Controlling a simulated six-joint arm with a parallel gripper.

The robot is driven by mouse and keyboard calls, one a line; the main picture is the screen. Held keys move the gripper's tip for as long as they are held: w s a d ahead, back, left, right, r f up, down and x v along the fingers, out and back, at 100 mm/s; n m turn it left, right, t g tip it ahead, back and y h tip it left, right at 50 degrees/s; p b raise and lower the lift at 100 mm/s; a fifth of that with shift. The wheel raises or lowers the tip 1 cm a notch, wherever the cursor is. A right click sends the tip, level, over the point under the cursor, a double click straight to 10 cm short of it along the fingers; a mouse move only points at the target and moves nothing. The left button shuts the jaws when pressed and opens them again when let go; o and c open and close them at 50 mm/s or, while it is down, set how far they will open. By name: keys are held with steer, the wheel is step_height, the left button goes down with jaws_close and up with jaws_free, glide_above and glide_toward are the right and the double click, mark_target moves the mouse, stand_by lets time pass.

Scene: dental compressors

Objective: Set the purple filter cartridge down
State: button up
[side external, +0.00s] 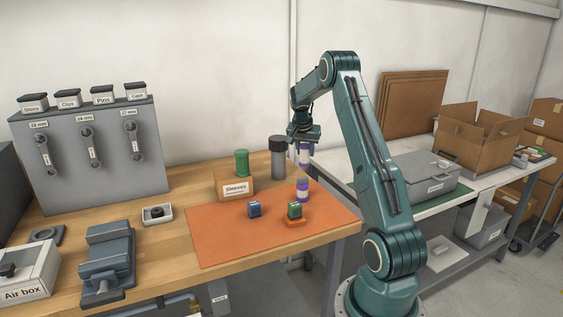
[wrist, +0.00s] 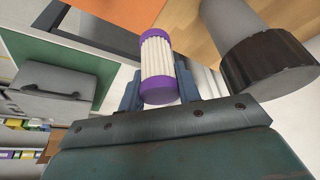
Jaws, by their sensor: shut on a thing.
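A purple filter cartridge (wrist: 157,58) with purple end caps and a white pleated middle sits between the fingers of my gripper (wrist: 158,88). In the side external view my gripper (side external: 304,143) is shut on this cartridge (side external: 304,157) and holds it in the air, roughly upright. The fingers partly hide it there.
A grey cylinder with a dark cap (side external: 278,158) stands close left of my gripper; it looms in the wrist view (wrist: 262,55). The mat's front left is bare.

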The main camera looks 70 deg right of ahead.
mark_target(305, 157)
steer(key=shift+f, duration=1.5)
steer(key=shift+f, duration=0.1)
steer(key=shift+f, duration=2.05)
steer(key=shift+f, duration=0.1)
steer(key=o, duration=1)
steer(key=shift+c, duration=0.2)
steer(key=v, duration=1.1)
steer(key=shift+a+r, duration=0.2)
steer(key=shift+r, duration=0.45)
